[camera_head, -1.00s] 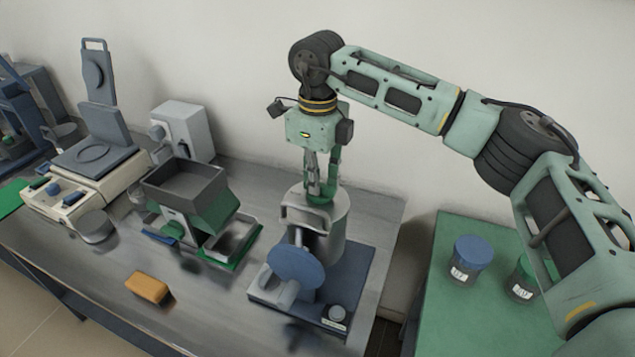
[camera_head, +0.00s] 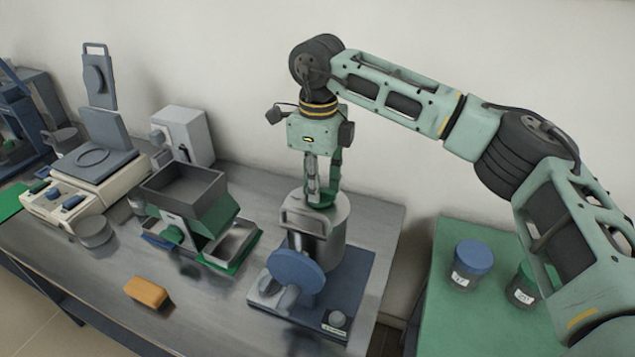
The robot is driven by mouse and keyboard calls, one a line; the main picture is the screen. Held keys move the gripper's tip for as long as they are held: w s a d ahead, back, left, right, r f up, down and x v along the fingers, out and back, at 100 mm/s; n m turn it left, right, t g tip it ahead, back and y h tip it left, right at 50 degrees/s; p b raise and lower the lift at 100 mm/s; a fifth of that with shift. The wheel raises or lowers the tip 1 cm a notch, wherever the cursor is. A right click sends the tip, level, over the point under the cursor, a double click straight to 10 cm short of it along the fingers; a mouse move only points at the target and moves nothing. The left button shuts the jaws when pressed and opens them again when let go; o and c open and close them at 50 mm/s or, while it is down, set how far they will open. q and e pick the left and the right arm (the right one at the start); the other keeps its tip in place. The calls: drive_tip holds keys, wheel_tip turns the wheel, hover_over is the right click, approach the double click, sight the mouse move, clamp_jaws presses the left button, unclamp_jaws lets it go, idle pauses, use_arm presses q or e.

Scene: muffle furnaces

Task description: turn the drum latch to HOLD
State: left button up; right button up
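The drum (camera_head: 332,232) is a grey metal cylinder on a blue base plate (camera_head: 352,290), near the right end of the bench. A blue disc (camera_head: 297,272) sits in front of it, with a grey handle-like part below. A light grey bracket (camera_head: 297,217) shows on the drum's upper front; I cannot tell whether it is the latch. My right gripper (camera_head: 322,196) points straight down at the top of the drum, its fingers close to or touching it. The finger gap is too small to judge, and any contact is hidden. My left gripper is not in view.
A hopper (camera_head: 185,190) with a green-edged tray (camera_head: 235,248) stands left of the drum. An orange block (camera_head: 147,292) lies at the front. A press-like device (camera_head: 75,190) is further left. Two jars, one blue-lidded (camera_head: 473,258), stand on a green table (camera_head: 450,320) at right.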

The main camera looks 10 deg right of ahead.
idle(0.3)
wheel_tip(320, 180, up, 12)
drive_tip(key=shift+f, duration=0.1)
idle(0.4)
idle(0.3)
